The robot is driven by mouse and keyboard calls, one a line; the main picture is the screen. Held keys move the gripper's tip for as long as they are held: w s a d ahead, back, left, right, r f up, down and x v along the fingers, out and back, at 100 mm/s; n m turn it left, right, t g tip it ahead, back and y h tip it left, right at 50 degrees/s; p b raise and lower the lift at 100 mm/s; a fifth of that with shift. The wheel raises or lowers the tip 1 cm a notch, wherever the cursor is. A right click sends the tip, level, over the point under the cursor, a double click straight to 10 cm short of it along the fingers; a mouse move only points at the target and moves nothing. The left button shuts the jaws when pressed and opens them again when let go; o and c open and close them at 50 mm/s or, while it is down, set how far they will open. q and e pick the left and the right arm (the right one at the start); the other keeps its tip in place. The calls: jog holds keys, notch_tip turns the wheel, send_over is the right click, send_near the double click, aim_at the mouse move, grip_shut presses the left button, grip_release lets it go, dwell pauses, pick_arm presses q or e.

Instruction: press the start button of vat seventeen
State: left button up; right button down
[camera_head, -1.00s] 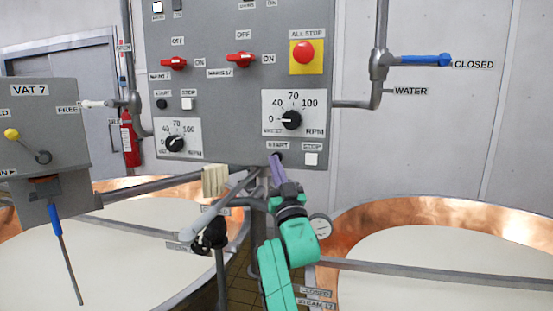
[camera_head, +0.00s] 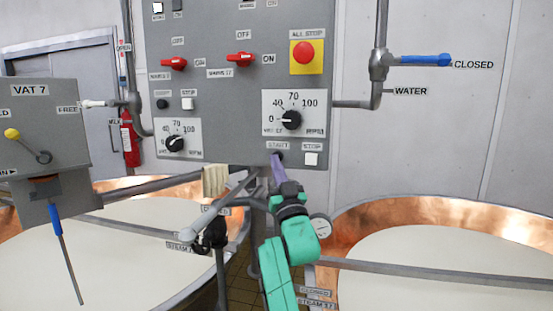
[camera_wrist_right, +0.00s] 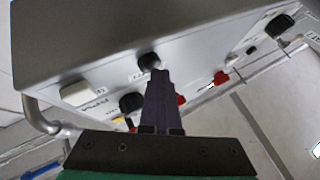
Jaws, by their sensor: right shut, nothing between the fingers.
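The grey control panel (camera_head: 225,110) hangs in the middle of the head view. At the lower edge of its right column sits the black START button (camera_head: 280,156), with the white STOP button (camera_head: 311,159) to its right. A label above this column seems to read MAINS 17. My right gripper (camera_head: 276,158) is shut and empty, its tips at the START button and partly hiding it. In the right wrist view the tips end right at the black button (camera_wrist_right: 149,60); I cannot tell whether it is pressed in. My left gripper is not in view.
The RPM dial (camera_head: 291,120) is above START, and the red ALL STOP button (camera_head: 303,52) is higher up. The left column has its own black START (camera_head: 161,104) and white STOP (camera_head: 187,104).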

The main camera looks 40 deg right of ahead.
jog(key=shift+s+a, duration=0.45)
jog(key=shift+a, duration=0.15)
jog(key=shift+f, duration=0.1)
jog(key=s+a, duration=0.1)
jog(key=a, duration=0.1)
jog(key=s+a, duration=0.2)
jog(key=shift+b, duration=0.35)
jog(key=shift+w, duration=0.1)
dwell(0.4)
